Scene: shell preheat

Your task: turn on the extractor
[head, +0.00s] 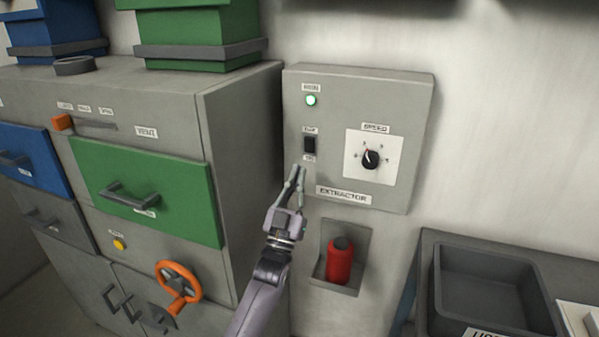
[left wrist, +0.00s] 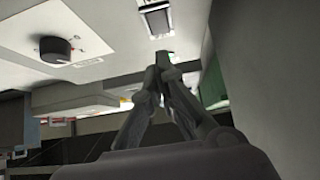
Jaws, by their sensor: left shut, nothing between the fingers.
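The extractor panel (head: 414,110) is a grey box on the wall. It carries a lit green lamp (head: 311,100), a black rocker switch (head: 310,145) below it, and a black speed knob (head: 370,159) on a white dial. My left gripper (head: 298,171) is shut and empty, its fingertips just below the rocker switch. In the left wrist view the fingertips (left wrist: 163,62) point at the panel near the switch (left wrist: 157,22), and the knob (left wrist: 56,49) is at the left. I cannot tell whether the tips touch the panel. My right gripper is not in view.
A grey cabinet (head: 235,150) with a green drawer (head: 150,190) and an orange handwheel (head: 178,282) stands left of the panel. A red cylinder (head: 339,262) sits in a recess below the panel. A dark bin (head: 490,290) is at lower right.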

